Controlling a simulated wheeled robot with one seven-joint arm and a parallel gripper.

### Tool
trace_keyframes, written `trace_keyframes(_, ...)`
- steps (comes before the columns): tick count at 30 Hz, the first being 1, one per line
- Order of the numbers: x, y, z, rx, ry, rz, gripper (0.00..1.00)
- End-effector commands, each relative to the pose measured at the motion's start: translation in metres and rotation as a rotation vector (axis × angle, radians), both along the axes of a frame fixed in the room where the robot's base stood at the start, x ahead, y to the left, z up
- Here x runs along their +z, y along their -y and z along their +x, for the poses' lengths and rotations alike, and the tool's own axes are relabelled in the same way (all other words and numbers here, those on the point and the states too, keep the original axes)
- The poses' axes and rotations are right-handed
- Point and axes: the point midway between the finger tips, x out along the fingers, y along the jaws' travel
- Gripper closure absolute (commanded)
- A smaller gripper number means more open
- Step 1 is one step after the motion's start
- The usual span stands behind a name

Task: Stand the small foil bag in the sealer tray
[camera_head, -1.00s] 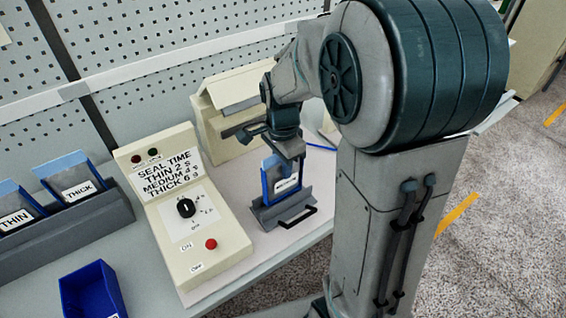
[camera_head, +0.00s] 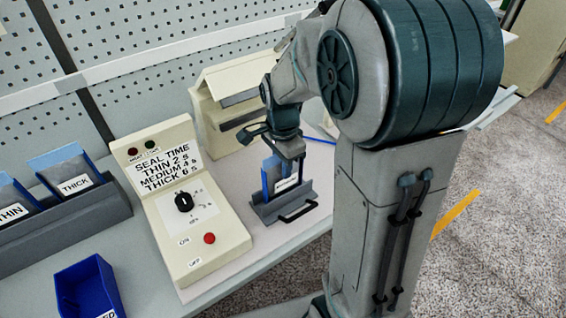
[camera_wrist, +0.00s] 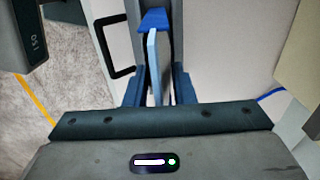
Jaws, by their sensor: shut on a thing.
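The small foil bag (camera_head: 285,182) is upright with a blue edge and a white label. It is at the grey sealer tray (camera_head: 268,212), which has a black handle at its front. My gripper (camera_head: 289,152) is above the tray, shut on the top of the bag. In the wrist view the bag (camera_wrist: 153,62) shows as a thin, pale blue edge between the blue fingers of my gripper (camera_wrist: 158,88). The tray's black handle (camera_wrist: 104,48) is to the left there. The bag's lower edge is hidden, so I cannot tell whether it touches the tray floor.
A cream sealer (camera_head: 205,112) stands behind the tray. A cream control box (camera_head: 185,235) with a dial and seal times is to the left. A grey rack (camera_head: 70,222) holds other labelled bags. A blue bin (camera_head: 88,285) is at the front left.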

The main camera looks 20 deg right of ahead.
Motion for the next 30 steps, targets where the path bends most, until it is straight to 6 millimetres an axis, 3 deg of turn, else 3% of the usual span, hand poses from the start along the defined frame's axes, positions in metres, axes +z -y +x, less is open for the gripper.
trace_keyframes(9,-0.009,0.000,0.000,0.000,0.000,0.000,1.00)
trace_keyframes(10,-0.008,0.000,0.000,0.000,0.000,0.000,0.72)
trace_keyframes(12,-0.008,0.000,0.000,0.000,0.000,0.000,0.52)
trace_keyframes(23,-0.004,0.000,0.000,0.000,0.002,0.000,0.52)
trace_keyframes(30,0.037,0.000,0.002,0.000,0.007,0.000,0.52)
